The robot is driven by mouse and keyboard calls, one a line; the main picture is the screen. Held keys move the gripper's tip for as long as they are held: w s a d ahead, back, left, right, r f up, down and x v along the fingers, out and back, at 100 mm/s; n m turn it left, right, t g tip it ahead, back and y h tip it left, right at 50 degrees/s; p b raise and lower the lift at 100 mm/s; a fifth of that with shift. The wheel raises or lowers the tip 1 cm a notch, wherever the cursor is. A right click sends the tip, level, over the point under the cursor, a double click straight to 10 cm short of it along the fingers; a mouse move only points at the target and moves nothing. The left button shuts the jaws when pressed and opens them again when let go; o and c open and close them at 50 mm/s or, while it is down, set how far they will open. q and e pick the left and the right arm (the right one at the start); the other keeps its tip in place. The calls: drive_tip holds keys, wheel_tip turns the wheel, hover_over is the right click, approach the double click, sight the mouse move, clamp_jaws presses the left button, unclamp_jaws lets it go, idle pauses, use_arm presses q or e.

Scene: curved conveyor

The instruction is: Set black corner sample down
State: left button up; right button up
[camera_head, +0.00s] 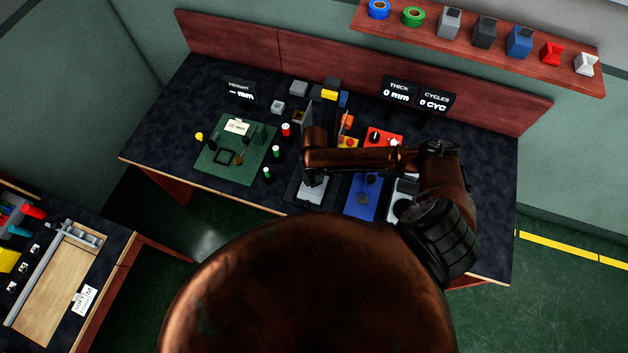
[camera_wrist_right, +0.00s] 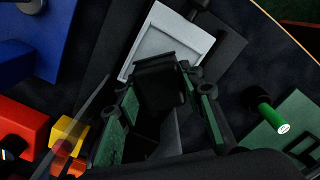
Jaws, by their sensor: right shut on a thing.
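My right gripper (camera_wrist_right: 160,105) shows in the right wrist view, its dark fingers with green pads closed on a black corner sample (camera_wrist_right: 160,85). The sample overlaps the near edge of a light grey plate (camera_wrist_right: 172,42) in that view; I cannot tell whether they touch. In the head view my right gripper (camera_head: 314,176) is small and dark below my wrist, over the light grey plate (camera_head: 313,192). The sample cannot be made out there. My left gripper is not in view.
A green mat (camera_head: 215,170) with small items lies left of the plate. Green-topped cylinders (camera_head: 276,152) stand between them. A blue board (camera_head: 362,200) lies to the right, with a red box (camera_head: 383,138) behind it. The table's front edge is close to the plate.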

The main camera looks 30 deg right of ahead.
sight(314, 177)
drive_tip(key=shift+f, duration=1.25)
drive_tip(key=shift+f, duration=0.1)
drive_tip(key=o, duration=0.9)
wheel_tip(314, 177, up, 12)
drive_tip(key=shift+r+p, duration=0.15)
drive_tip(key=shift+p, duration=0.15)
